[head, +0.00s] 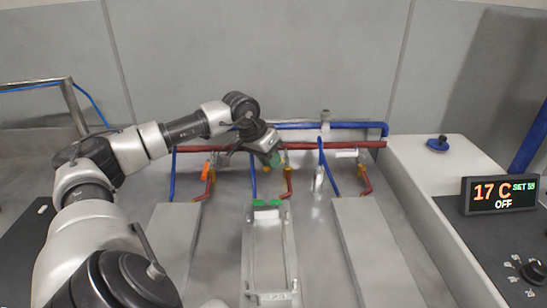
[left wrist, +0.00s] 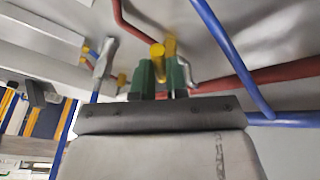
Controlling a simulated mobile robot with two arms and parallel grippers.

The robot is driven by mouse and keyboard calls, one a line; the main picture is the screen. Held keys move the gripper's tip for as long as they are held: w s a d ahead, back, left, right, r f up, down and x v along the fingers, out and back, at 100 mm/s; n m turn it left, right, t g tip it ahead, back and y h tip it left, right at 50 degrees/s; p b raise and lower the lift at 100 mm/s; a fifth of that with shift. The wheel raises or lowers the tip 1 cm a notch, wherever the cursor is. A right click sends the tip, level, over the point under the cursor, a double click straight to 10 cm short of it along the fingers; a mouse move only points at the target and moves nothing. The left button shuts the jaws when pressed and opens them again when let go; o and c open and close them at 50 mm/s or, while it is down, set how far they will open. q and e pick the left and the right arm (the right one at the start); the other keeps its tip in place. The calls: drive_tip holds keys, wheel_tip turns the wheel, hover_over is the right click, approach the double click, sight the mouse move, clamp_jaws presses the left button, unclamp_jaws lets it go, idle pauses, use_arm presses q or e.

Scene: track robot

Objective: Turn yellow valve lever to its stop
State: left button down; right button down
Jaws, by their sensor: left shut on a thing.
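My left gripper (head: 275,158) is at the middle valve on the pipework along the back wall, its green fingertips low over the bench. In the left wrist view the gripper (left wrist: 160,77) is shut on the yellow valve lever (left wrist: 157,50), which stands up between the two green fingers. The lever's lower part is hidden by the fingers. In the head view the gripper covers most of the lever, and only small yellow parts show beside a red pipe. My right gripper is in neither view.
A red pipe (head: 350,145) and a blue pipe (head: 350,125) run along the back. An orange handle (head: 205,171) is to the left and a grey lever (head: 318,179) to the right. A metal rack (head: 247,250) stands in front. A display (head: 502,194) reads 17 C, OFF.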

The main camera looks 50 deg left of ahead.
use_arm(q)
drive_tip(key=shift+a+m, duration=0.25)
drive_tip(key=shift+m, duration=0.15)
drive_tip(key=shift+r, duration=0.1)
drive_tip(key=c, duration=1.1)
unclamp_jaws()
drive_tip(key=b+v, duration=0.1)
drive_tip(key=v, duration=0.9)
drive_tip(key=shift+a+r, duration=0.15)
drive_tip(key=shift+r, duration=0.15)
